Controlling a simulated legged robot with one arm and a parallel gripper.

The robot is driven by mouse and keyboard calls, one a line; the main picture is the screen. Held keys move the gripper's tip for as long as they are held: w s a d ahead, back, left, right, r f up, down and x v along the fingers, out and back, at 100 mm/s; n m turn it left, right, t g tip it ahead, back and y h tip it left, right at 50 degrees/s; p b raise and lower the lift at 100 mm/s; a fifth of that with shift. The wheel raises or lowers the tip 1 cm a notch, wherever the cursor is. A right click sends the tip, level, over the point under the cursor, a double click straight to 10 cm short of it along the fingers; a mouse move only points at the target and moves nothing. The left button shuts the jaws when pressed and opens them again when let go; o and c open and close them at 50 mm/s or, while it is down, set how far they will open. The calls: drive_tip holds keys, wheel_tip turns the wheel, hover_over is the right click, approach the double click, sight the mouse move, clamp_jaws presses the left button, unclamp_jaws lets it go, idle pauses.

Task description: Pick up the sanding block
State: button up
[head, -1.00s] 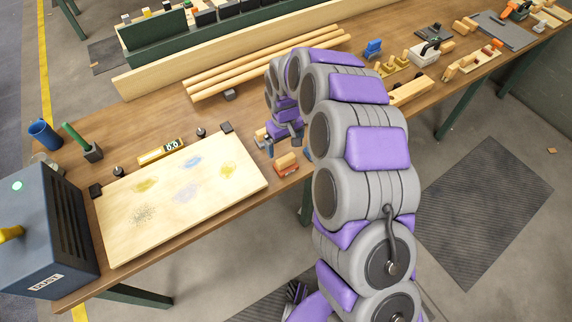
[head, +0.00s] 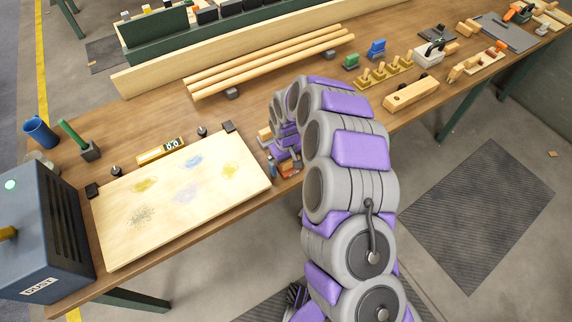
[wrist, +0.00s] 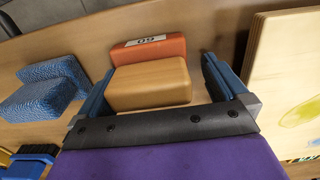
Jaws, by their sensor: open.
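The sanding block (wrist: 150,82) has a tan wooden body and an orange-red part marked 60. In the wrist view it sits between the two blue fingers of my gripper (wrist: 158,70), which are open, one on each side. I cannot tell whether either finger touches it. In the head view the sanding block (head: 291,172) lies at the table's front edge, right of the pale board, partly hidden by my gripper (head: 284,162).
The pale stained board (head: 170,205) lies close on the left; its edge also shows in the wrist view (wrist: 262,65). Blue textured blocks (wrist: 40,97) lie left of my gripper in the wrist view. Long wooden dowels (head: 265,65) lie behind.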

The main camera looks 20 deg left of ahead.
drive_tip(key=shift+d+r, duration=0.3)
drive_tip(key=shift+d, duration=0.3)
drive_tip(key=shift+c, duration=0.3)
drive_tip(key=shift+d+r, duration=0.1)
drive_tip(key=shift+d, duration=0.35)
drive_tip(key=c, duration=0.3)
drive_tip(key=shift+s+a+f, duration=0.1)
drive_tip(key=shift+a+f, duration=0.1)
drive_tip(key=shift+a, duration=0.55)
drive_tip(key=c, duration=0.7)
drive_tip(key=shift+o, duration=0.2)
drive_tip(key=shift+d, duration=0.1)
drive_tip(key=shift+d, duration=0.1)
drive_tip(key=shift+d+r, duration=0.1)
drive_tip(key=shift+r, duration=0.3)
wheel_tip(320, 180, up, 9)
drive_tip(key=shift+r+p, duration=0.2)
drive_tip(key=shift+p, duration=0.75)
